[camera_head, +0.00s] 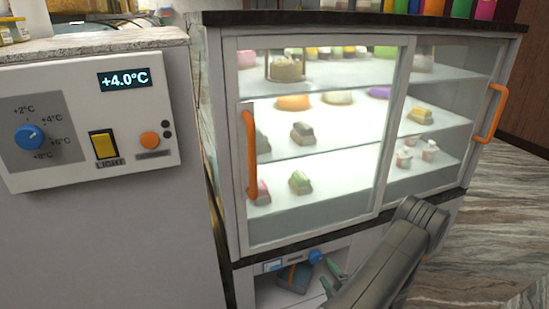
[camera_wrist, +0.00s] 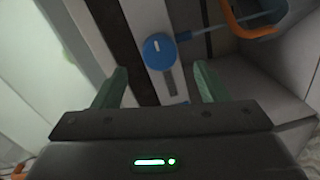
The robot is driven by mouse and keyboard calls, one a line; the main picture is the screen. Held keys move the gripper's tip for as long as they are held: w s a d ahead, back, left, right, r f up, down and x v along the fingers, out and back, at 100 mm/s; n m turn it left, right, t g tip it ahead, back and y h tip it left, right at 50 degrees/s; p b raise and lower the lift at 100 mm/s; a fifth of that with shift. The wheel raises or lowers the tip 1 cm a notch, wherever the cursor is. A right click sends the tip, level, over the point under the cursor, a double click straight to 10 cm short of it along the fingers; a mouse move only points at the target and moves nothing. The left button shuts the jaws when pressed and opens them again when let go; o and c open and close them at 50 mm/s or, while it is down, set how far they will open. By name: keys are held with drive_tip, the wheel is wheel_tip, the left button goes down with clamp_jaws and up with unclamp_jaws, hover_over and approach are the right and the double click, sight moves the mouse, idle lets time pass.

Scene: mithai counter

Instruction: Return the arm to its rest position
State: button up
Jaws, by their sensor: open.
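My gripper (camera_wrist: 160,82) is open in the wrist view, with its two green fingers apart and nothing held between them. Beyond the fingers is a blue knob (camera_wrist: 160,47) with a white mark; I see a gap and no clear contact. In the head view my grey arm comes in at the bottom right, and a green part of my gripper (camera_head: 329,287) shows low in front of the cabinet, near the blue knob (camera_head: 315,256). Much of the gripper is hidden by the arm there.
The glass display case (camera_head: 310,232) holds sweets on lit shelves; its sliding doors have a left orange handle (camera_head: 250,155) and a right orange handle (camera_head: 489,113). A control panel (camera_head: 75,165) at left reads +4.0°C. An open lower bay (camera_head: 265,290) holds a dark item. Marbled floor at right is clear.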

sight(318, 259)
drive_tip(key=b+x, duration=0.1)
drive_tip(key=x, duration=0.5)
drive_tip(key=shift+s, duration=0.1)
